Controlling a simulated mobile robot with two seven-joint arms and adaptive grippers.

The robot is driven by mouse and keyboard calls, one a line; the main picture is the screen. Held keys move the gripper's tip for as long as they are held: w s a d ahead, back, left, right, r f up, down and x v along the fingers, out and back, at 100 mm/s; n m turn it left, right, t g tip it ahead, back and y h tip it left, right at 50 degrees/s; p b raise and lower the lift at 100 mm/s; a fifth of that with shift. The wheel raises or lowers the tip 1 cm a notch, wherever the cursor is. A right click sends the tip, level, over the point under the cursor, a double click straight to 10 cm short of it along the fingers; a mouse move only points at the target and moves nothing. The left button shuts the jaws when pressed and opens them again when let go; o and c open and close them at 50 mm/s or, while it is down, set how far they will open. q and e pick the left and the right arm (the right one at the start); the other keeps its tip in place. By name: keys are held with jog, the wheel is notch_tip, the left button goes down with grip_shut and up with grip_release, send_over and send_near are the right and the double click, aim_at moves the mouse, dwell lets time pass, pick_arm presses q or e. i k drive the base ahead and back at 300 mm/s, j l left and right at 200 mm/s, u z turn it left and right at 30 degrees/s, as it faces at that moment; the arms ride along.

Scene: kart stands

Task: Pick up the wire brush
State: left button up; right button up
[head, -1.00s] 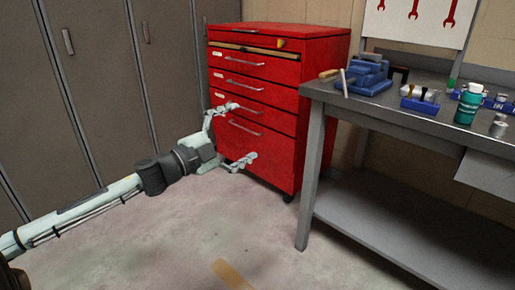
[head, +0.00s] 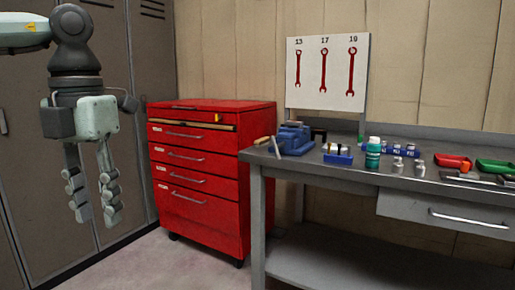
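A small tan-handled item (head: 262,140) lies at the left end of the workbench, beside the blue vise (head: 292,139). It may be the wire brush, but it is too small to tell. My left gripper (head: 98,220) hangs fingers down at the left, in front of the grey lockers and left of the red cabinet. Its fingers are apart with nothing between them. It is well away from the workbench. My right gripper is out of view.
A red drawer cabinet (head: 195,188) stands between my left gripper and the workbench (head: 335,173). The bench holds a blue block (head: 338,158), a green bottle (head: 373,153), small metal parts, a red bin (head: 452,162) and a green bin (head: 495,167). A wrench board (head: 327,75) stands behind.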

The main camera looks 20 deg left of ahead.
aim_at(259, 143)
jog(key=k+z, duration=0.1)
jog(key=z, duration=0.25)
jog(key=k+z, duration=0.1)
jog(key=z, duration=0.3)
jog(key=k+l+z, duration=0.1)
jog(key=z, duration=2.15)
jog(key=k+j+z, duration=0.5)
jog(key=j+z, duration=0.15)
jog(key=j, duration=0.15)
jog(key=k+j, duration=3.15)
jog(key=j, duration=0.15)
